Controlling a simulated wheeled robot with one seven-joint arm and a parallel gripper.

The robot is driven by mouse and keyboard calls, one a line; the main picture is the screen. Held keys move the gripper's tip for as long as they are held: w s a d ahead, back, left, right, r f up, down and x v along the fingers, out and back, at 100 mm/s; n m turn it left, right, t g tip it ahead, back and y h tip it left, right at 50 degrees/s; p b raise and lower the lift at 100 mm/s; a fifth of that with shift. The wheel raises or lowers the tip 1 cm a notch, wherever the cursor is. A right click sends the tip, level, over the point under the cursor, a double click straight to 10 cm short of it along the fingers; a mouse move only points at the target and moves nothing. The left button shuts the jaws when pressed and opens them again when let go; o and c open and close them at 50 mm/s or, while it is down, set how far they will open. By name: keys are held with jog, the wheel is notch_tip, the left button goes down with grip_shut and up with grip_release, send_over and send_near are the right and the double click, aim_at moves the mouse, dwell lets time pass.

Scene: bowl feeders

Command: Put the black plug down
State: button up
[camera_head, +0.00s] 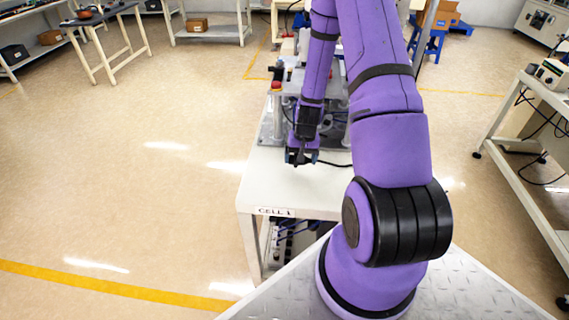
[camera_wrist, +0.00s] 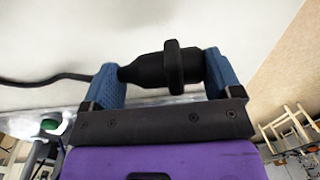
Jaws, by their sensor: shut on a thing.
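The black plug (camera_wrist: 168,68) sits between the two blue fingers of my gripper (camera_wrist: 165,80) in the wrist view. My gripper is shut on it. A black cable (camera_wrist: 48,80) runs from the plug's side to the left edge. In the head view my gripper (camera_head: 298,158) hangs pointing down over the white table (camera_head: 262,180) marked CELL 1. The plug is too small to make out clearly there. The cable (camera_head: 335,164) shows at the gripper's right. I cannot tell whether the plug touches the tabletop.
Metal machinery (camera_head: 270,125) with a red button (camera_head: 276,86) stands on the table just behind my gripper. The front left part of the tabletop is bare. A shelf bench (camera_head: 530,150) stands at the right. Open floor lies to the left.

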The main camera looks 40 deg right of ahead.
jog(key=shift+s+d+r, duration=0.1)
jog(key=shift+s+d, duration=0.05)
jog(key=shift+d, duration=0.45)
jog(key=shift+s+d+r, duration=0.1)
jog(key=shift+d, duration=0.5)
jog(key=w+a+r+n, duration=0.1)
jog(key=w+a+n, duration=0.1)
jog(key=w+a, duration=0.2)
jog(key=w+a+r+n, duration=0.1)
jog(key=w+a+n, duration=0.2)
jog(key=a, duration=0.7)
jog(key=w+a+r+n, duration=0.2)
jog(key=w+a, duration=0.3)
jog(key=a, duration=0.3)
jog(key=shift+w+g, duration=0.35)
jog(key=shift+g, duration=0.05)
